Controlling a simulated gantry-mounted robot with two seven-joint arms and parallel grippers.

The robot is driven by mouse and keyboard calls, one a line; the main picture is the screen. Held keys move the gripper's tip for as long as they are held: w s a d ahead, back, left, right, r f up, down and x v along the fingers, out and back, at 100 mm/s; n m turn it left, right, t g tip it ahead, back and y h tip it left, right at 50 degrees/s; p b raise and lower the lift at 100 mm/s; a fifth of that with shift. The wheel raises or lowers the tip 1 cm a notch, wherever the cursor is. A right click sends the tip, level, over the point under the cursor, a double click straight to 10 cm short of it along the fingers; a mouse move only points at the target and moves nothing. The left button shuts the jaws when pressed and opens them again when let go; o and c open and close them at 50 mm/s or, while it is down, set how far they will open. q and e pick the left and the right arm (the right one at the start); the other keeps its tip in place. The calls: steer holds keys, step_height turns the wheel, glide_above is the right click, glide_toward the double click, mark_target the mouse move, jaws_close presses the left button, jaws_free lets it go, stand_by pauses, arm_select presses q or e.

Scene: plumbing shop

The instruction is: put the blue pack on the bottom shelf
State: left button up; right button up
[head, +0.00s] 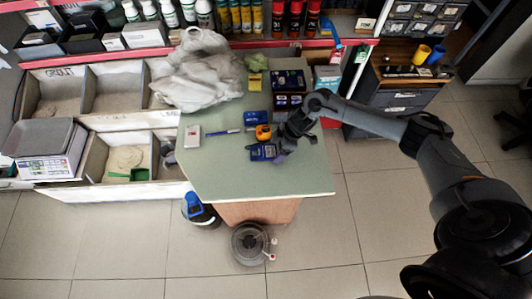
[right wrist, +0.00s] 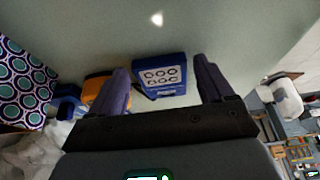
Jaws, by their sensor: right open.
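The blue pack (head: 263,152) lies on the green counter top (head: 225,178), right of its middle. In the right wrist view the blue pack (right wrist: 160,82) shows a pale panel with several round marks. My right gripper (head: 277,151) is at the pack's right side in the head view. In the wrist view its open fingers (right wrist: 162,72) stand to either side of the pack, with gaps between. Below, the gripper body hides part of the near scene. My left gripper is out of view. Shelves with bottles (head: 235,18) run along the back; which shelf is the bottom one is unclear.
An orange tape-like item (head: 263,132) and another blue item (head: 257,118) lie just behind the pack. A white box (head: 189,137), a blue pen-like item (head: 222,132) and a crumpled bag (head: 198,75) are further left. The counter's front part is clear.

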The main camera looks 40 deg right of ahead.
steer(key=shift+w+f, duration=0.1)
steer(key=shift+f, duration=0.15)
steer(key=c, duration=0.9)
steer(key=shift+r, duration=0.15)
